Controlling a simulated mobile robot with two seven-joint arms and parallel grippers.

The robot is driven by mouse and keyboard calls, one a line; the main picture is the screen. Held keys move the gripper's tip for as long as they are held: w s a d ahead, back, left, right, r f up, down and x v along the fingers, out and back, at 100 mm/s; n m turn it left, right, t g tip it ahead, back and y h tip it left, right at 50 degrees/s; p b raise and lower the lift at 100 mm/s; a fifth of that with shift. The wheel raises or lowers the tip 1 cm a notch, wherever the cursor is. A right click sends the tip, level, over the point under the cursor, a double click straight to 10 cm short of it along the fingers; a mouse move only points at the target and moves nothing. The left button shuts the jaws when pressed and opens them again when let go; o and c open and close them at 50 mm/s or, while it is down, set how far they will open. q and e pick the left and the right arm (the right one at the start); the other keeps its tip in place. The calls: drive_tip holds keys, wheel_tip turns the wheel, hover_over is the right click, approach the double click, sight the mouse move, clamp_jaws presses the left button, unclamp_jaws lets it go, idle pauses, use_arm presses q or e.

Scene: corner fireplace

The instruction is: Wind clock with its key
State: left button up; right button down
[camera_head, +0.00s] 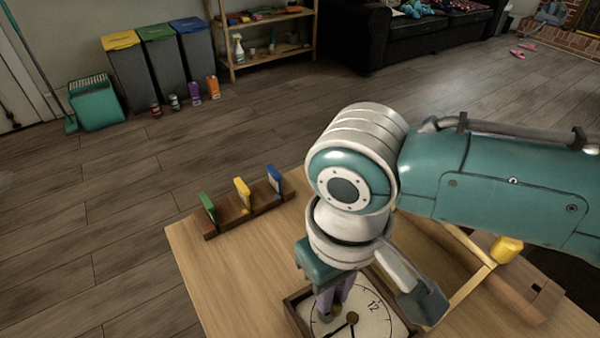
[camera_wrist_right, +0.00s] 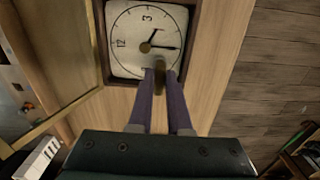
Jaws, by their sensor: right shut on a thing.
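The clock (camera_head: 378,318) lies face up on the wooden table, its white dial in a dark square frame; its dial and hands also show in the wrist view (camera_wrist_right: 127,28). My right gripper (camera_head: 333,308) points down over the dial, close to the hands' hub. In the wrist view its two purple fingers (camera_wrist_right: 161,76) are shut on a small brass-brown piece, which looks like the key (camera_wrist_right: 159,70). The fingers hide most of it, and I cannot tell whether it sits in the dial. My left gripper is not in view.
A wooden rack (camera_head: 240,221) with green, yellow and blue upright pieces stands at the table's far left. A light wooden frame (camera_wrist_right: 50,122) extends beside the clock. A yellow knob-like piece (camera_head: 507,249) is at the right. The table's left part is bare.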

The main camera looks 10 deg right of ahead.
drive_tip(key=shift+f, duration=0.15)
idle(0.3)
drive_tip(key=shift+f+b, duration=0.45)
drive_tip(key=shift+f, duration=0.1)
idle(0.4)
drive_tip(key=shift+p, duration=0.3)
idle(0.4)
drive_tip(key=shift+r, duration=0.1)
drive_tip(key=shift+m+p, duration=0.95)
drive_tip(key=shift+m, duration=0.65)
drive_tip(key=shift+p, duration=0.3)
